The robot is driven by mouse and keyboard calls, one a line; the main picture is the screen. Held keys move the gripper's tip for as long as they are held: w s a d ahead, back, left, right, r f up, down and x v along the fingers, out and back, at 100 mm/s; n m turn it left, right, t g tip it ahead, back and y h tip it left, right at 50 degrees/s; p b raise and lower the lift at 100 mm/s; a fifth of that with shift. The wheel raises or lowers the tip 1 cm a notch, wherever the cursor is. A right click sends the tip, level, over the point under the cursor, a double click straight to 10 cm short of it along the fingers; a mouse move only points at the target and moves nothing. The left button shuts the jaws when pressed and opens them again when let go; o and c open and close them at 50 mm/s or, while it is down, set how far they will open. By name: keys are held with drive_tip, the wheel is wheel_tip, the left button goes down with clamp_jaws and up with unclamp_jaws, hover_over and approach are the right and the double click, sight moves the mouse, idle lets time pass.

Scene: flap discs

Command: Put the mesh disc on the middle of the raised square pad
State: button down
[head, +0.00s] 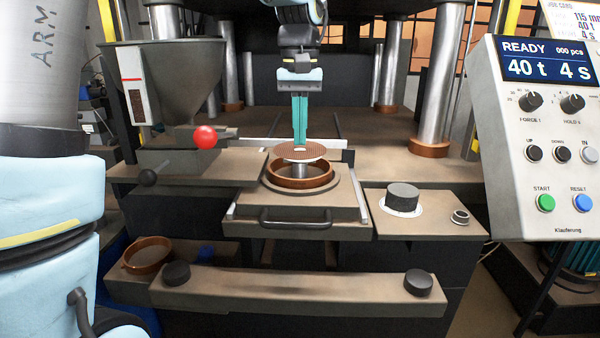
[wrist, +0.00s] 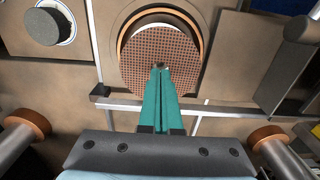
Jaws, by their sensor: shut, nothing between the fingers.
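The mesh disc (head: 316,153) is round and flat, brown with a fine grid. In the head view it sits at the top of the brown ring (head: 300,185), with a pale post (head: 300,170) showing below it. The wrist view shows the mesh disc (wrist: 140,55) from above, covering much of the ring's opening. My gripper (head: 300,142), with two teal fingers, is shut and empty. Its tips are over the disc's middle, also in the wrist view (wrist: 161,68); I cannot tell if they touch it. I cannot clearly pick out a raised square pad.
The ring stands on a sliding plate with a black handle (head: 295,217). A black cylinder (head: 403,197) stands to the right. A red ball knob (head: 205,137) and hopper (head: 170,85) are at left. Steel columns (head: 440,75) flank the arm. Another brown ring (head: 147,255) lies lower left.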

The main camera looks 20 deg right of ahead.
drive_tip(key=shift+f, duration=0.5)
drive_tip(key=shift+s+a+f, duration=0.2)
drive_tip(key=shift+s+f, duration=0.1)
drive_tip(key=shift+s, duration=0.2)
idle(1.3)
wheel_tip(320, 180, up, 7)
drive_tip(key=p, duration=0.6)
drive_tip(key=shift+w+r, duration=0.1)
drive_tip(key=shift+r, duration=0.1)
idle(0.6)
